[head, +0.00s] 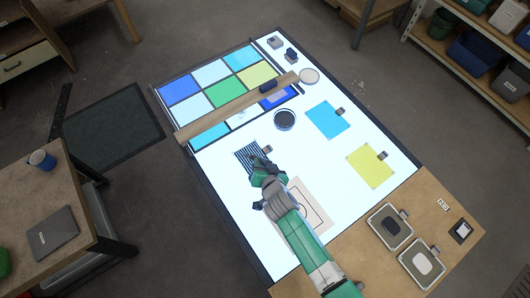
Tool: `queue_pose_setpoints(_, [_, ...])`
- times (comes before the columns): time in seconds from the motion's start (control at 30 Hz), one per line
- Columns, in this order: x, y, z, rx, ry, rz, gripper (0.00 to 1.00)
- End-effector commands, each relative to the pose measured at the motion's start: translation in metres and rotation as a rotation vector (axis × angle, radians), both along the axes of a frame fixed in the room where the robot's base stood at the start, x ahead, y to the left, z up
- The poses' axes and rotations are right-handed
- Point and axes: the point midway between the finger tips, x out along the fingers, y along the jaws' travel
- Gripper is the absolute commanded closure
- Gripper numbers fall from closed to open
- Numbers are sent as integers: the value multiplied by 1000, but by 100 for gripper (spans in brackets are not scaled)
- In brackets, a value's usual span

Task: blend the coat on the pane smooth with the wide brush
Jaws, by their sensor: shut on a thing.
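The pane (222,93) is a grid of blue, pale blue, green and yellow panels at the upper left of the lit table. Which panel carries the coat is not clear. My gripper (262,172) is low over the table, at the lower edge of a dark striped sheet (244,156), well apart from the pane. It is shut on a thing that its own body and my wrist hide. I cannot make out a wide brush in this view.
A wooden bar (215,119) lies across the pane with a dark block (268,87) on it. A round dark pot (285,119), a blue sheet (327,121) and a yellow sheet (369,168) lie to the right. Two trays (408,277) stand at the lower right.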

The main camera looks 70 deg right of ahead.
Motion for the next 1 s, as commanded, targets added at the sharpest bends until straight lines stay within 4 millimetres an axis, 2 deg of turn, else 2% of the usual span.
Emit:
queue_pose_setpoints(0.13, [3, -2, -2, 2, 1, 0, 100])
queue_pose_setpoints(0.43, [23, -19, -1, 1, 2, -1, 100])
queue_pose_setpoints(0.73, [28, -24, -1, 1, 1, 0, 100])
queue_pose_setpoints(1.0, [48, -40, -1, 0, 1, -1, 100])
